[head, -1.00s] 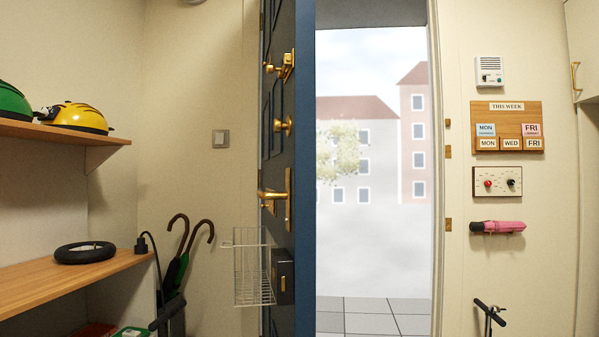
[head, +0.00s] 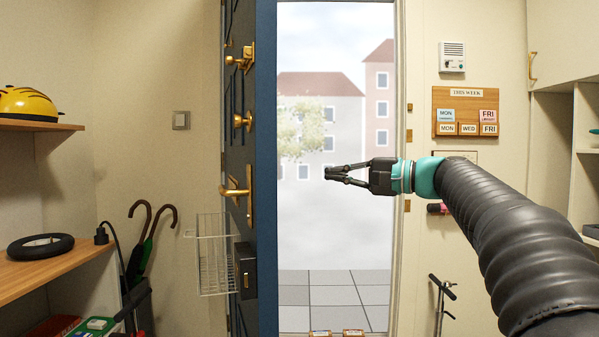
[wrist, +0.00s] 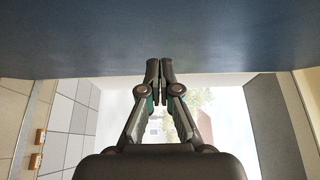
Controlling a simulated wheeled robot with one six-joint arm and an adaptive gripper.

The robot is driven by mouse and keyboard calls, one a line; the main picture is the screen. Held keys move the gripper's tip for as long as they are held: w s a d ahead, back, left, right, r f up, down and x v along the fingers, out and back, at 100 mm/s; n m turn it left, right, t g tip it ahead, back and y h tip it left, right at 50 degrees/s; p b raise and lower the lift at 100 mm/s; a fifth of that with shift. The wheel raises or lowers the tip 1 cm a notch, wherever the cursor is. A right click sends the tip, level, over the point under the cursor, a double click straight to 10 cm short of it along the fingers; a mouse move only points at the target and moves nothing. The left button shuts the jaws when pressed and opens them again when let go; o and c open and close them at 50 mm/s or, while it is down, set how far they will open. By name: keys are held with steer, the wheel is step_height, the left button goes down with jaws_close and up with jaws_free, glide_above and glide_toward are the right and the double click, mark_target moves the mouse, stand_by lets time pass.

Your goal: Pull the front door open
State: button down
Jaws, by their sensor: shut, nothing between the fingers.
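The dark blue front door (head: 267,170) stands open, swung inward and seen nearly edge-on in the head view. Its brass lever handle (head: 236,190) is on the face to the left, with a knob (head: 242,121) and a latch (head: 241,60) above. My gripper (head: 330,174) is shut and empty, in front of the open doorway, to the right of the door's edge and pointing left. In the wrist view the shut fingertips (wrist: 159,64) point at the blue door surface (wrist: 160,35). I cannot tell whether they touch it. The handle does not show there.
A wire basket (head: 213,255) hangs on the door's left face. Umbrellas (head: 140,245) in a stand and wooden shelves (head: 45,265) are at the left. The door frame (head: 400,230) and a board (head: 465,111) are at the right. Paving lies outside.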

steer(key=p, duration=0.1)
glide_toward(249, 157)
steer(key=w+f, duration=0.3)
steer(key=w, duration=0.2)
steer(key=shift+s+a+f, duration=0.1)
steer(key=shift+s+a, duration=0.2)
steer(key=shift+a, duration=0.3)
steer(key=shift+s+a+f, duration=0.15)
steer(key=shift+s+a, duration=0.15)
steer(key=shift+a, duration=0.3)
